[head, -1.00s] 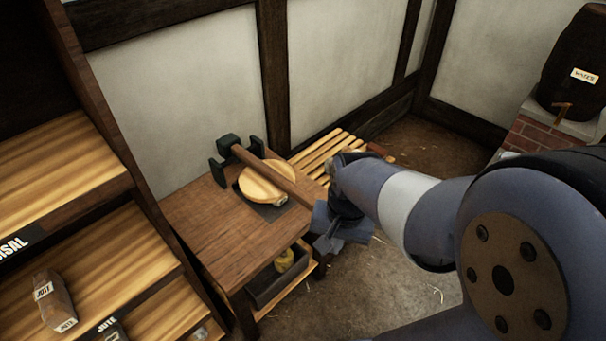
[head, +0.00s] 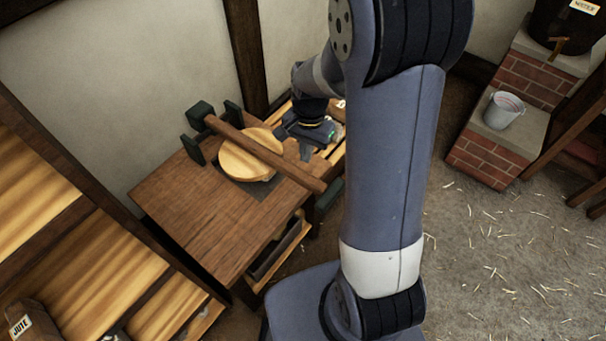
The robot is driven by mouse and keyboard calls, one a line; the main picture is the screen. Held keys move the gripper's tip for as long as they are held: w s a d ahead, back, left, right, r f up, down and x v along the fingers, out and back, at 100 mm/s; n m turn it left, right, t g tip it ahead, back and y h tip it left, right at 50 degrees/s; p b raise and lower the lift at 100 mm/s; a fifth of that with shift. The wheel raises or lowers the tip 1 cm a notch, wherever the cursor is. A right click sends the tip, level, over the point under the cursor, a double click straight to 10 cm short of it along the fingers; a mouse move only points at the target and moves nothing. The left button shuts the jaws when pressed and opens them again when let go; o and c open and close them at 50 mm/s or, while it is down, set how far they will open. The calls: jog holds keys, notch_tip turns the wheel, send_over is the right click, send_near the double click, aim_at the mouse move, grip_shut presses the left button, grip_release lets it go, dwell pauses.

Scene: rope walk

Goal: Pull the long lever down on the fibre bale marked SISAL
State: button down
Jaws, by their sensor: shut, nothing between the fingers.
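The long wooden lever (head: 265,152) runs from a dark green bracket (head: 199,112) at the back left of the low wooden table. It passes over a round pale wooden plate (head: 240,163), and its free end is beside a dark green block (head: 328,193) at the table's front right edge. The bale under the plate is mostly hidden, and no SISAL mark is readable. My gripper (head: 293,140) is shut and empty, on the far right side of the lever near the plate. I cannot tell whether it touches the lever.
A slatted bench (head: 337,152) lies behind my gripper. Wooden shelves (head: 90,265) stand at left, with a bale marked JUTE (head: 20,326). A dark box (head: 280,248) sits under the tabletop. Brick steps (head: 492,150) at right hold a bucket (head: 504,110). The straw-strewn floor is open at right.

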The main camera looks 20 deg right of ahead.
aim_at(304, 175)
jog(key=f+b, duration=0.6)
jog(key=f, duration=0.1)
jog(key=shift+s+a, duration=0.25)
jog(key=shift+s, duration=0.05)
jog(key=shift+f, duration=0.1)
